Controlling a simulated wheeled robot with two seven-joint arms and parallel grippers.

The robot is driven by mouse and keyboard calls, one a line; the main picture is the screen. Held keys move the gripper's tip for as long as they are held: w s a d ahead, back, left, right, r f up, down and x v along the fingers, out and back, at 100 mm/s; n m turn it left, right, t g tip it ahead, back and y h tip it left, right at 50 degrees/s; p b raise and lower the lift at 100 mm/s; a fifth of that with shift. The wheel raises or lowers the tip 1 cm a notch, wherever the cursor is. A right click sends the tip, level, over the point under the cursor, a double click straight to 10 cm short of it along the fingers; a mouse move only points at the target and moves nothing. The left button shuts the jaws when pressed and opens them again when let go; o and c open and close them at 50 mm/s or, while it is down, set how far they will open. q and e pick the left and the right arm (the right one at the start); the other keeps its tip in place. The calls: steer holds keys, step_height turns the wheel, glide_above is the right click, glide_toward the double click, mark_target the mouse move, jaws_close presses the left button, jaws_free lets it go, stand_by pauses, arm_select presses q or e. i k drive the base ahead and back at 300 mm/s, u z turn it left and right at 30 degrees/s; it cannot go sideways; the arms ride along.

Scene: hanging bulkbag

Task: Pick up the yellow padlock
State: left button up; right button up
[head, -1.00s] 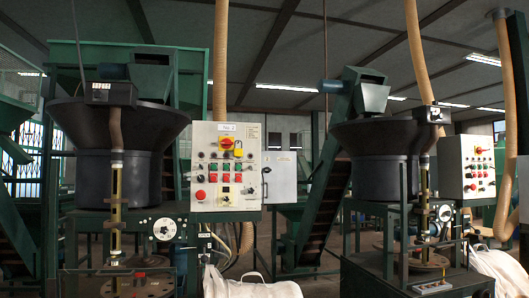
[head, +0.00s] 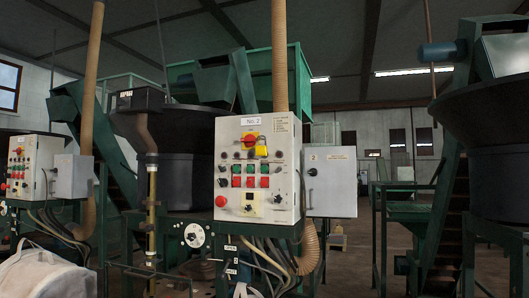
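The yellow padlock (head: 261,148) hangs on the front of the grey control box (head: 258,208), just right of a red and yellow rotary switch (head: 250,138). The padlock is small, and I cannot tell whether its shackle is closed or how it is attached. Neither of my grippers is in view.
Rows of coloured buttons and knobs sit below the padlock. A grey cabinet (head: 331,181) stands to the box's right. A beige hose (head: 280,70) rises behind the box. Dark hoppers (head: 490,150) stand on both sides, and a white bag (head: 48,274) is at lower left.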

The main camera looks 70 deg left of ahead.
mark_target(260, 150)
steer(key=u, duration=0.95)
steer(key=i, duration=1.1)
steer(key=u, duration=1.15)
